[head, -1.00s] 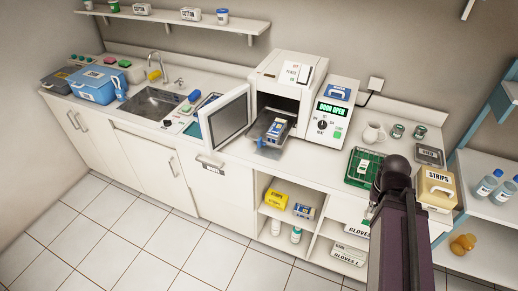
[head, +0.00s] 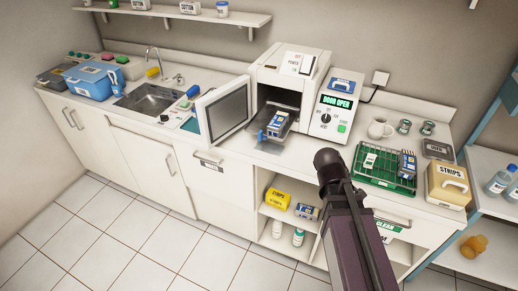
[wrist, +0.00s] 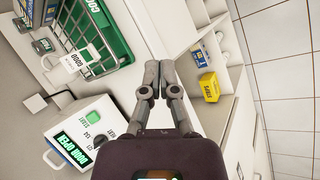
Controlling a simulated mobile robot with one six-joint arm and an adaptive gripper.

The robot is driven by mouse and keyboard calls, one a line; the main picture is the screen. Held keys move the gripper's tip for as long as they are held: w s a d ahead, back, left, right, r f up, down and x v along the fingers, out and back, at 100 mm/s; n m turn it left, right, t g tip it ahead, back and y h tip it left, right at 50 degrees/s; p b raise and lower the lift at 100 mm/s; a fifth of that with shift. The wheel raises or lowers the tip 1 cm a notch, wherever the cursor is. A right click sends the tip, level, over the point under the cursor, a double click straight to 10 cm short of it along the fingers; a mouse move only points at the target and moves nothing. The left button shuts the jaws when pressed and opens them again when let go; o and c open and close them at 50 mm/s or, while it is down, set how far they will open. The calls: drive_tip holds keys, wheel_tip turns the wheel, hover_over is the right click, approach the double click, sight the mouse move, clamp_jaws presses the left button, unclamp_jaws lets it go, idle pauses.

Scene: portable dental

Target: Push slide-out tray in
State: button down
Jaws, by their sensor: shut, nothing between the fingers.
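The slide-out tray (head: 266,145) sticks out of the open chamber of the white sterilizer (head: 287,70), with a blue grip at its front end. A blue and white pack (head: 279,124) rests on it. The hinged door (head: 224,108) stands open to the tray's left. My arm is to the right of the tray, in front of the counter; the fingers are not clearly visible in the head view. In the wrist view, my gripper (wrist: 159,75) is shut and empty near the counter's front edge. The tray is not visible in the wrist view.
The control panel (head: 335,112) reads DOOR OPEN. A green rack (head: 372,178) with packs and a yellow STRIPS box (head: 446,186) stand on the counter to the right. Open shelves with a yellow box (head: 277,199) lie below. The tiled floor (head: 90,225) in front is clear.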

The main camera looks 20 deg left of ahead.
drive_tip(key=w+a+f+n+t+h+b, duration=0.15)
drive_tip(key=a+n+t+b, duration=0.25)
drive_tip(key=a+n, duration=0.4)
drive_tip(key=n+t+y+b, duration=0.5)
drive_tip(key=n+t+b, duration=0.5)
drive_tip(key=n, duration=0.6)
approach(259, 137)
drive_tip(key=s, duration=0.6)
drive_tip(key=shift+s+a+r, duration=0.2)
drive_tip(key=shift+a, duration=0.1)
drive_tip(key=shift+w, duration=0.15)
drive_tip(key=w, duration=0.8)
drive_tip(key=w+d, duration=0.1)
drive_tip(key=w, duration=0.3)
drive_tip(key=shift+w, duration=0.35)
drive_tip(key=shift+w+d, duration=0.1)
drive_tip(key=shift+w, duration=0.4)
